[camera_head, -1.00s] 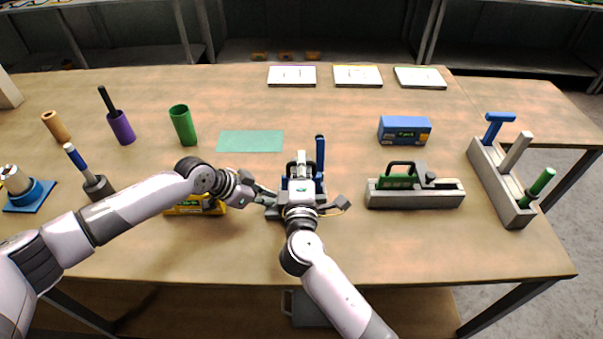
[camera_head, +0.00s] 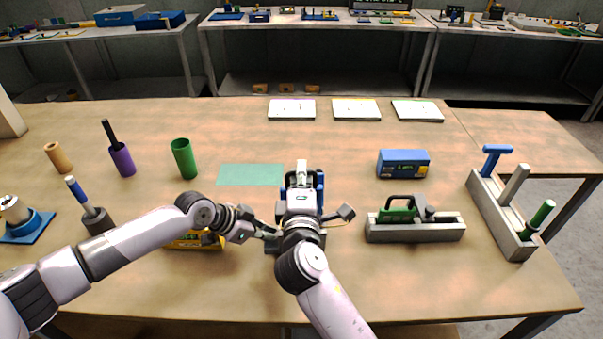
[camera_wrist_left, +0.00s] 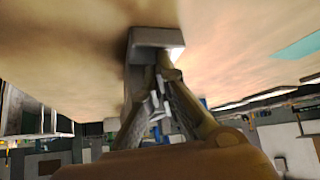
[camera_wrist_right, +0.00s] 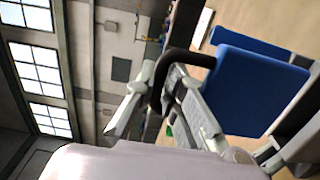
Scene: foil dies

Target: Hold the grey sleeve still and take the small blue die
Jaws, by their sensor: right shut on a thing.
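The small blue die (camera_wrist_right: 255,90) shows in the right wrist view as a blue block with a dark looped handle (camera_wrist_right: 180,60). My right gripper (camera_wrist_right: 163,82) is shut on that handle. In the head view the right wrist covers most of the die; only a little blue (camera_head: 321,183) shows beside it. The grey sleeve (camera_wrist_left: 150,38) shows as a block in the left wrist view, mostly hidden in the head view. My left gripper (camera_wrist_left: 160,80) is at the sleeve's end, its fingers close together; I cannot tell how firmly they touch it. A grey edge (camera_wrist_right: 290,125) lies beside the die.
A grey holder (camera_head: 450,234) with a green die stands to the right, a blue box (camera_head: 403,163) behind it. A grey rack (camera_head: 505,222) stands further right. A yellow object (camera_head: 195,241) lies under my left arm. A teal mat (camera_head: 250,175) lies flat behind the grippers.

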